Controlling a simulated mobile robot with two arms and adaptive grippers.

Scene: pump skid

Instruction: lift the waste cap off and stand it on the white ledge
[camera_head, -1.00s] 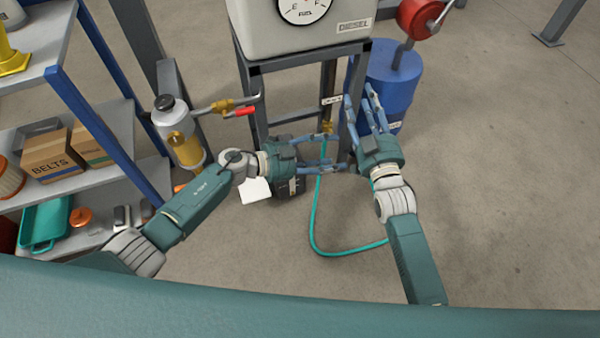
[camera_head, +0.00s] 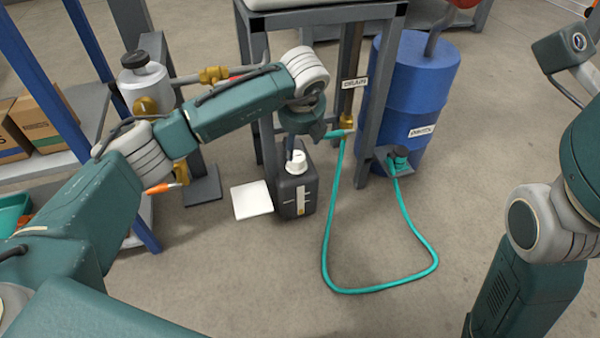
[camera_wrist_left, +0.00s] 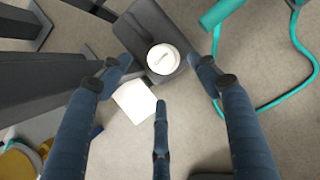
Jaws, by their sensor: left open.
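The waste cap (camera_head: 297,157) is white and sits on top of a black jug (camera_head: 295,195) on the floor; it also shows in the left wrist view (camera_wrist_left: 163,59). The white ledge (camera_head: 251,201) is a flat square plate just left of the jug, partly seen in the left wrist view (camera_wrist_left: 134,101). My left gripper (camera_head: 293,148) is above the jug, its fingers mostly hidden by my wrist in the head view. In the left wrist view its blue fingers (camera_wrist_left: 163,88) are spread and empty, with the cap between and beyond them. My right gripper's fingers are out of view.
A teal hose (camera_head: 380,289) loops on the floor right of the jug, from a brass fitting to a socket by the blue drum (camera_head: 416,80). A grey frame leg (camera_head: 270,135) stands behind the jug. The floor in front is clear.

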